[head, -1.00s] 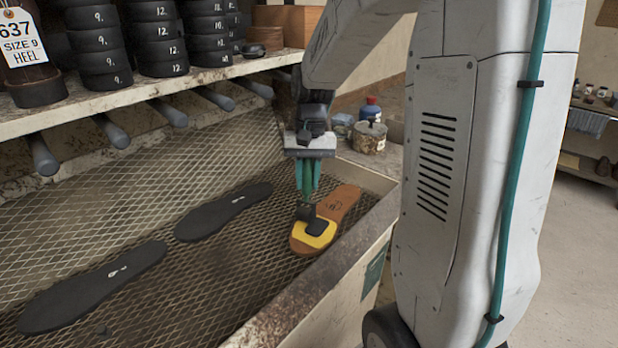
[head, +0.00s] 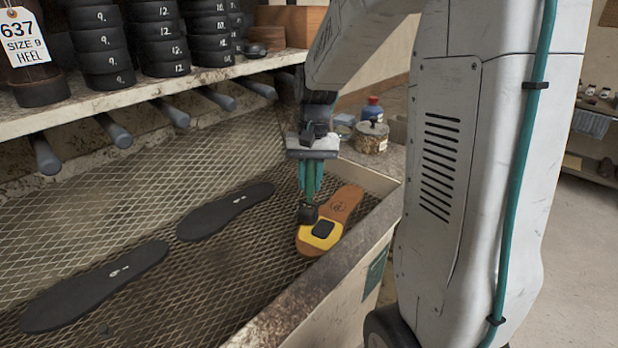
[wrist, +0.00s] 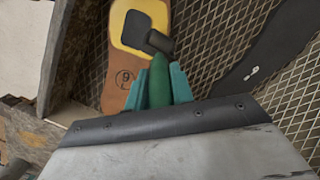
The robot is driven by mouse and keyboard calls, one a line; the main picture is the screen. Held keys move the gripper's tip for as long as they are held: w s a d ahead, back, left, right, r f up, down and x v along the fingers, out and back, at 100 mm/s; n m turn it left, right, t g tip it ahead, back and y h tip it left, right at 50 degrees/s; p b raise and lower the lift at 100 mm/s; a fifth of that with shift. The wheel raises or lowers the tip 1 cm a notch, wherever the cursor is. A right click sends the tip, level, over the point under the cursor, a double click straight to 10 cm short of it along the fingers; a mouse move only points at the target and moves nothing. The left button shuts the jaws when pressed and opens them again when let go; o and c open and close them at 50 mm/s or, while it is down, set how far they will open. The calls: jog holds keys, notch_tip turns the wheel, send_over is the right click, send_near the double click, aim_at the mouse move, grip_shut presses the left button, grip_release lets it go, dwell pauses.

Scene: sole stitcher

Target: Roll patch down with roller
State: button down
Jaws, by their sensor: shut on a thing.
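A brown sole (head: 341,203) lies on the mesh, with a yellow area (head: 306,237) toward its near end. A small black patch (head: 323,229) lies on the yellow. My gripper (head: 311,180) is above the sole, its teal fingers shut on the green handle of a roller. The roller's dark head (head: 308,214) is at the patch's upper left in the head view. In the wrist view, the green handle (wrist: 159,78) stands between the fingers, and the roller head (wrist: 160,43) is beside the patch (wrist: 134,29). I cannot tell whether the head touches the patch or sole.
Two black soles (head: 225,212) (head: 95,287) lie on the mesh to the left. The bin's rusty front rim (head: 300,290) runs close by on the right. A shelf with stacked black heels (head: 154,40) overhangs behind. A tin (head: 371,136) and bottles stand beyond.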

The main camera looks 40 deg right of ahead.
jog(key=shift+s, duration=0.1)
jog(key=shift+s+d+f, duration=0.1)
jog(key=shift+s+f, duration=0.05)
jog(key=shift+s, duration=0.35)
jog(key=shift+w, duration=0.1)
jog(key=shift+w, duration=0.5)
jog(key=shift+r, duration=3.65)
